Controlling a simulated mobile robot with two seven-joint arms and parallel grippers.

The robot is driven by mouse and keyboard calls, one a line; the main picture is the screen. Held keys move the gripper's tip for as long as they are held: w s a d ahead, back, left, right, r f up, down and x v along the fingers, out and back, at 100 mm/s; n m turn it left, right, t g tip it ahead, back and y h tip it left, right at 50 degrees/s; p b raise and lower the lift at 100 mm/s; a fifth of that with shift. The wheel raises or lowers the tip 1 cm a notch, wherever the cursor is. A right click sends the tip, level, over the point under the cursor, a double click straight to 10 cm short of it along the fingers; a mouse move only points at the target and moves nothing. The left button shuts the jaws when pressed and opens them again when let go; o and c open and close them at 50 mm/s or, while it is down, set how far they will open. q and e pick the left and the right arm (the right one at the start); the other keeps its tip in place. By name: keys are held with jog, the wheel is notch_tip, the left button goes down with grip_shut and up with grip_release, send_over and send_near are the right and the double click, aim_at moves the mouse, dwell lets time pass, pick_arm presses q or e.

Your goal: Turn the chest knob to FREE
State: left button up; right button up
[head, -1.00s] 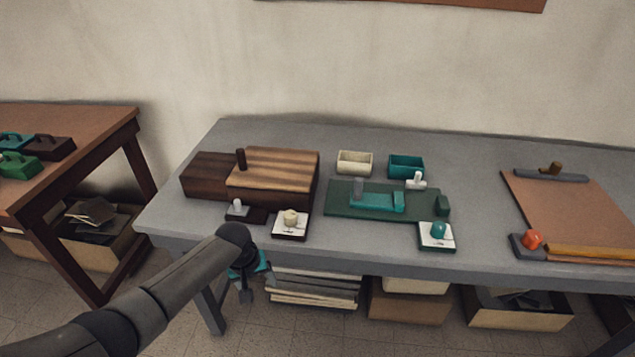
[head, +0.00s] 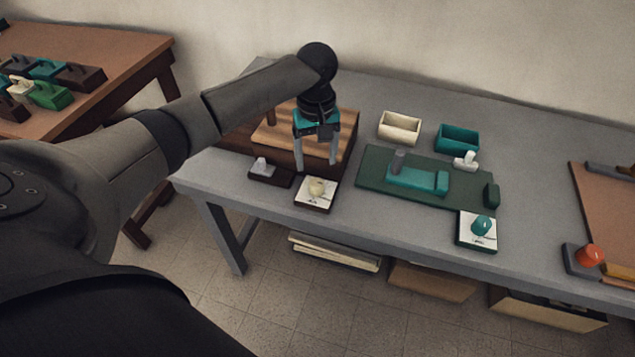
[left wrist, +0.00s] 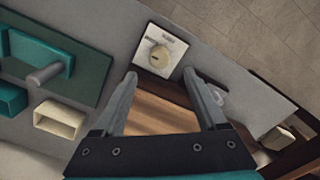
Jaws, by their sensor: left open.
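The cream chest knob (head: 316,187) sits on a white plate with small dark markings, at the front right corner of the wooden chest (head: 347,125). The knob also shows in the left wrist view (left wrist: 158,57), on its plate (left wrist: 176,46); the lettering is too small to read. My left gripper (head: 317,166) is open and empty, pointing down over the chest's front, behind and above the knob. In the left wrist view, the knob appears beyond the open fingertips (left wrist: 160,74), apart from them. My right gripper is not in view.
A small dark block with a white lever (head: 263,166) lies left of the knob. A green board (head: 375,174) with a teal fixture, a second plate with a teal knob (head: 481,226), and cream (head: 399,128) and teal bins (head: 457,139) stand to the right. Bare table lies between.

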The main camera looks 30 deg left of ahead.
aim_at(317, 182)
pick_arm(q)
notch_tip(317, 182, down, 8)
jog(key=shift+b, duration=1.1)
grip_shut()
